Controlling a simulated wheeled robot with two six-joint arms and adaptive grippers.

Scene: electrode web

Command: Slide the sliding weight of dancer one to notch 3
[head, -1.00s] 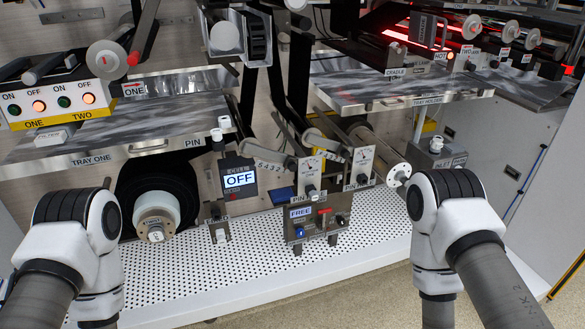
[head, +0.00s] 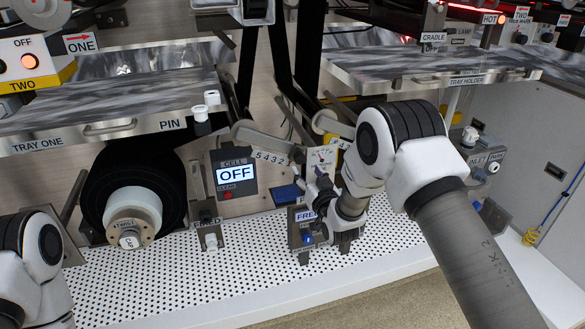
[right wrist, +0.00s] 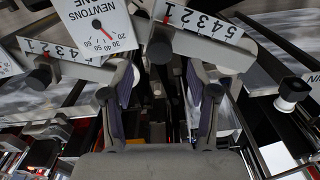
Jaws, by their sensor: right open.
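The dancer with the white 5-4-3-2 number strip (head: 270,157) is left of my right gripper in the head view. A small grey block (head: 297,154), perhaps its sliding weight, sits at the low-number end. My right gripper (head: 309,186) is close below and right of it, partly hidden by its own arm. In the right wrist view the fingers (right wrist: 162,100) are spread apart with nothing visibly gripped. Beyond them are a numbered strip (right wrist: 205,20) and a dark knob (right wrist: 158,50). I cannot tell whether they touch. My left gripper is out of view.
A gauge plate (head: 321,158) stands beside the dancer, and also shows in the right wrist view (right wrist: 100,25). A second numbered strip (right wrist: 65,50) is there. The OFF display (head: 236,175) and FREE panel (head: 303,216) are near. The perforated deck (head: 150,285) is clear in front.

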